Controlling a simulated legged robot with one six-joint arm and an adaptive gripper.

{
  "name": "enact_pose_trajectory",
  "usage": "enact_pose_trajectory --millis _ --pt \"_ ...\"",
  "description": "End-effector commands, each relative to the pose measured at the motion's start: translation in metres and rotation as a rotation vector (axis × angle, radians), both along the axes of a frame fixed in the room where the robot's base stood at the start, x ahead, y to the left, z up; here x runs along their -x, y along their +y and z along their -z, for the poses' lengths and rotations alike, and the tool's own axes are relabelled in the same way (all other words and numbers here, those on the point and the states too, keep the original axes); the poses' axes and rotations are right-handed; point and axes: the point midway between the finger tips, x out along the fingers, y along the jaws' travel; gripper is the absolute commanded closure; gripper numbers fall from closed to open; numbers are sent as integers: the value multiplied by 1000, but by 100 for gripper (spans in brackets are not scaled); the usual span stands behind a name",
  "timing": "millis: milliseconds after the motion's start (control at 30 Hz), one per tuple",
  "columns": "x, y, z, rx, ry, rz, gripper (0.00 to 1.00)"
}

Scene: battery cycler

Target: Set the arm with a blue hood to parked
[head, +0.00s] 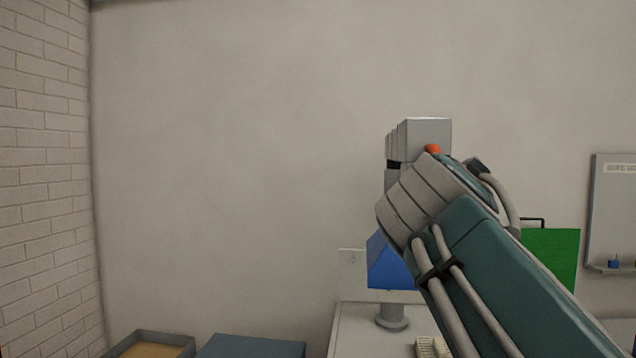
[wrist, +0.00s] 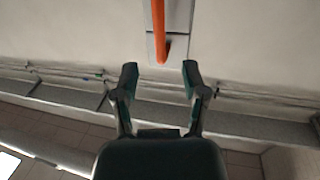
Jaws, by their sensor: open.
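In the head view a blue hood (head: 388,268) sits above a grey round foot (head: 392,320) on a white cabinet. My own arm covers its right side. Above it rises a grey block (head: 428,133) with an orange rounded end (head: 432,149) at its lower right; how block and hood join is hidden. In the wrist view an orange bar (wrist: 159,30) lies on a grey plate (wrist: 178,42). My gripper (wrist: 160,76) is open and empty. The bar's end is ahead of the gap between the fingertips, apart from both. The fingers are hidden in the head view.
A white cabinet (head: 350,325) stands under the hood. A green box with a dark handle (head: 552,255) is to the right, and a grey wall board (head: 615,215) beyond it. A tray (head: 150,345) and a dark blue-grey top (head: 250,346) are lower left. The wall at left is clear.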

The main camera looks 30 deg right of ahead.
Motion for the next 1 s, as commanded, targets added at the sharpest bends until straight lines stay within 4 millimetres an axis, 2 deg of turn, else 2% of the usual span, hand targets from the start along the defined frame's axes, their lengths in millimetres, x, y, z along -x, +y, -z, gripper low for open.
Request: enact_pose_trajectory --millis 33,200,767,867,967,1000 --pt "5 7 0 0 0 -4 43" --pt "15 18 0 1 1 -2 43" --pt "16 20 4 -5 8 -3 43" --pt "10 27 28 -37 65 -34 43" --pt "0 42 80 -100 190 -100 43" --pt "-3 51 105 -130 251 -134 43"
